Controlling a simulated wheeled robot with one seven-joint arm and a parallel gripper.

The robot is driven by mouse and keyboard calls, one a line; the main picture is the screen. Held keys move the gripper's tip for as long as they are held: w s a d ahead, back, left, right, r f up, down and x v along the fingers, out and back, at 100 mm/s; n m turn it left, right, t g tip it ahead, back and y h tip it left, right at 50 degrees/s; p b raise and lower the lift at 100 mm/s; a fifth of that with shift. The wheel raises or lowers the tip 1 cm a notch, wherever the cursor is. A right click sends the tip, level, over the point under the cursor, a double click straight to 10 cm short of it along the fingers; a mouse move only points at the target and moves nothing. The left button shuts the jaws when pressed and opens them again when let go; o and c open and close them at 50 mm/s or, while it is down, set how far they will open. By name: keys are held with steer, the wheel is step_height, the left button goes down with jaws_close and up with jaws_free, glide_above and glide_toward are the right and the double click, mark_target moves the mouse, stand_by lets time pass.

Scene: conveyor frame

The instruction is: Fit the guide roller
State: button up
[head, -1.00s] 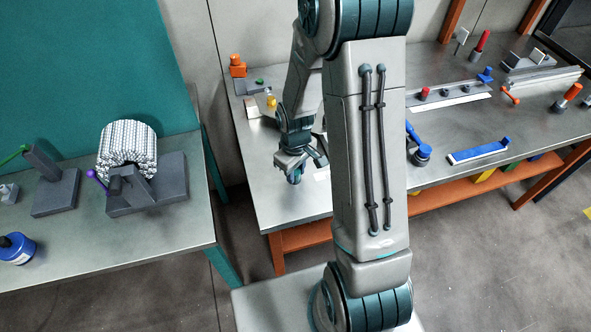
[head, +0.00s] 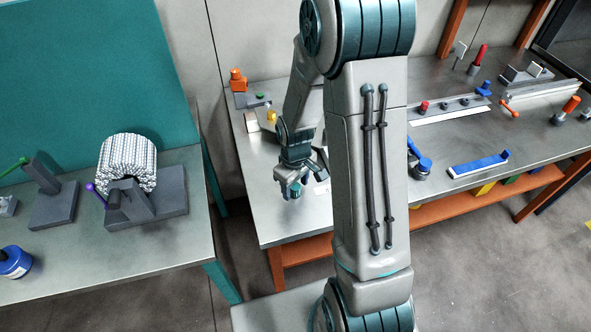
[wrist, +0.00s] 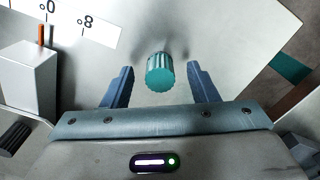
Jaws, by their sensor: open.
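In the wrist view, a teal ribbed cylinder (wrist: 160,73) stands on the pale bench surface between the two blue-grey fingers of my open gripper (wrist: 160,68). I see a gap on each side of it. In the head view, my gripper (head: 293,188) is low over the left part of the right-hand bench, with the teal cylinder (head: 297,190) partly hidden at its fingers. I cannot tell whether this cylinder is the guide roller or a fixed knob. A label strip (wrist: 85,24) with printed digits lies beyond it at the left.
The right-hand bench (head: 275,222) also holds an orange fixture (head: 238,80), a blue bar (head: 478,164) and several pegs. A grey block (wrist: 28,80) is left of my gripper.

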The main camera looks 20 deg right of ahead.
step_height(320, 180, up, 13)
stand_by(0.4)
steer(key=shift+r, duration=0.1)
steer(key=s+r+m+t, duration=0.3)
steer(key=s+r+m, duration=0.3)
steer(key=s, duration=0.8)
steer(key=v, duration=0.3)
steer(key=shift+w+r, duration=0.2)
steer(key=shift+w, duration=0.05)
